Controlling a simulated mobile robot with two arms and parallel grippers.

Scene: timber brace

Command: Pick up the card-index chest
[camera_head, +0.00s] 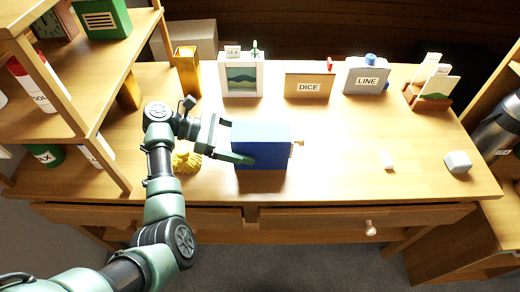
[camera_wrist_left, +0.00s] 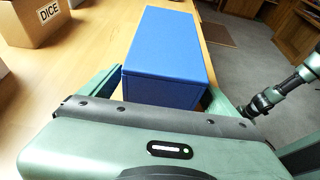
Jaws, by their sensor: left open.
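The card-index chest is most likely the blue box (camera_head: 262,152) near the middle of the desk, with a small pale knob on its right end. It also fills the middle of the left wrist view (camera_wrist_left: 170,50), running away from the camera. My left gripper (camera_head: 238,141) is open at the box's left end. One finger shows along the near side and the other toward the far side. The wrist view shows the near end of the box between the fingers; contact cannot be told. An arm, probably my right, shows at the right of the wrist view; its gripper is not clear.
A yellow tuft (camera_head: 186,160) lies under my left wrist. Shelves flank the desk.

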